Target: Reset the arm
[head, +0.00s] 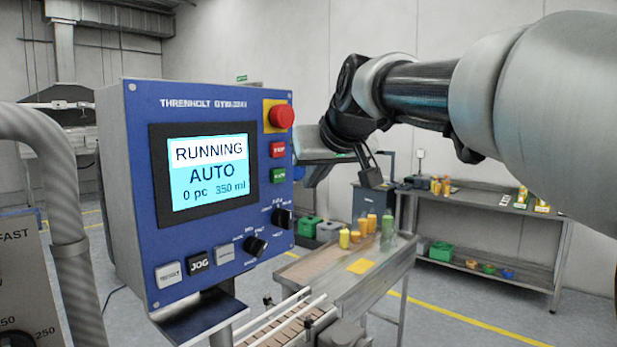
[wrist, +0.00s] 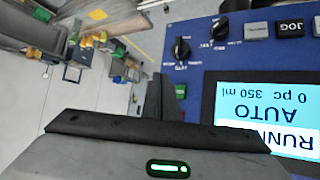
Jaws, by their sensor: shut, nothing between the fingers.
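My gripper (head: 316,172) is just right of the blue control panel (head: 215,240) in the head view, in front of its button side. Its fingertips are partly hidden there. In the wrist view the fingers (wrist: 158,82) are shut and empty, close to the panel's edge near a green button. The panel screen (head: 209,174) reads RUNNING, AUTO, 0 pc, 350 ml. A red emergency knob (head: 281,116) sits above a red stop button (head: 277,149) and a green button (head: 278,176). My gripper appears apart from the panel, but the exact gap is unclear.
Below are a conveyor (head: 288,322) and a metal table (head: 375,285) with yellow and green containers. A shelf bench (head: 490,200) stands at the back right. A thick grey pipe (head: 62,215) rises at the left. The floor between them shows open room.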

